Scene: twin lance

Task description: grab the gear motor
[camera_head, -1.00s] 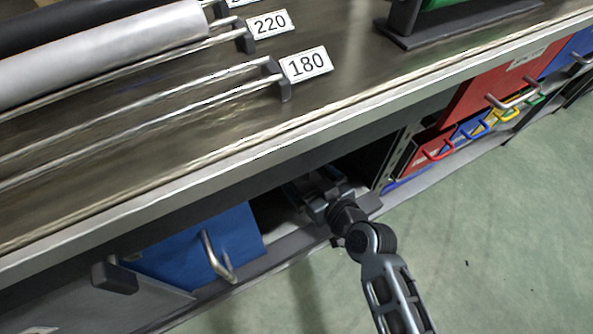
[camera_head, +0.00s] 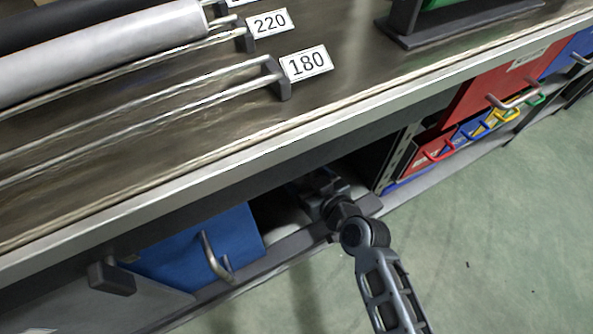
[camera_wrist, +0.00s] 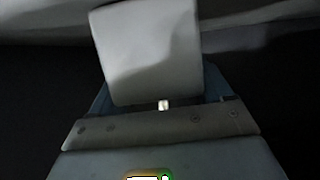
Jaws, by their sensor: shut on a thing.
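My gripper (camera_head: 320,187) reaches into the dark open bay of the shelf under the bench. In the wrist view, a pale grey, block-shaped thing, which I take as the gear motor (camera_wrist: 150,50), stands up between the bluish fingers of my gripper (camera_wrist: 158,88). The gripper is shut on it. A small bright metal stub shows at its lower edge. Its far side and underside are hidden. In the head view the bay is too dark, and the gripper too much in the way, to make out the motor clearly.
The bench top edge (camera_head: 300,125) overhangs the bay. A blue bin (camera_head: 200,245) stands left of the opening, and an upright post (camera_head: 397,160) and red bins (camera_head: 440,135) stand right. A low shelf lip (camera_head: 290,245) runs in front. The green floor is clear.

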